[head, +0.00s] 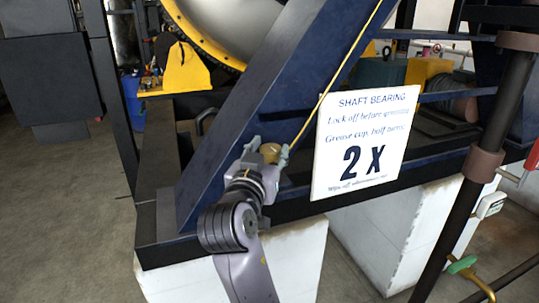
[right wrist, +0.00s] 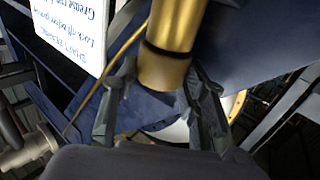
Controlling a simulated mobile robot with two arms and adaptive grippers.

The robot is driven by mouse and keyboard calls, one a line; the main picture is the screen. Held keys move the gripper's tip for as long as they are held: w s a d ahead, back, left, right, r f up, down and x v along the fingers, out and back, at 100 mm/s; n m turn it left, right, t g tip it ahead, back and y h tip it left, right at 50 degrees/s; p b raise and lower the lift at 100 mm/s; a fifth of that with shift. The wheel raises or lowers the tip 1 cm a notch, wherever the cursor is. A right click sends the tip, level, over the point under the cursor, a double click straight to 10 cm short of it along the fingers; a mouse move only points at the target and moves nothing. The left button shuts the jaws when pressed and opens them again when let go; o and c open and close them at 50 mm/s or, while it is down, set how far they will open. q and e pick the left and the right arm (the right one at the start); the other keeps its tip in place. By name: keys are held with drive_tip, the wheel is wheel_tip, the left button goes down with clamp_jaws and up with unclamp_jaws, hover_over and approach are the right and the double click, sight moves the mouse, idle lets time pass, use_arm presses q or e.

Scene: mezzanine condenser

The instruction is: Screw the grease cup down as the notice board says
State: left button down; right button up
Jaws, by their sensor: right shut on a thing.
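The brass grease cup (head: 270,149) sits low on the dark blue sloping frame, left of the notice board. My right gripper (head: 268,154) is shut on it, one finger on each side. In the right wrist view the cup (right wrist: 163,72) shows as a gold cylinder with a dark ring above its lower end, between my right fingers (right wrist: 160,85). The white notice board (head: 358,150) reads "SHAFT BEARING", "Lock off before greasing", "Grease cup, half turns:" and a large "2 X". A smaller bottom line seems to be about wiping off. My left gripper is not in view.
A thin brass pipe (head: 331,87) runs up along the sloping blue beam (head: 262,90). Pale plinths (head: 300,262) carry the frame. The floor (head: 65,210) at left is clear.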

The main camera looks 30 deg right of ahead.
sight(269, 151)
drive_tip(key=shift+f, duration=0.15)
drive_tip(key=o, duration=0.9)
wheel_tip(269, 151, up, 10)
drive_tip(key=shift+w+f, duration=0.1)
drive_tip(key=shift+f, duration=0.1)
drive_tip(key=shift+r, duration=0.25)
drive_tip(key=shift+o, duration=0.5)
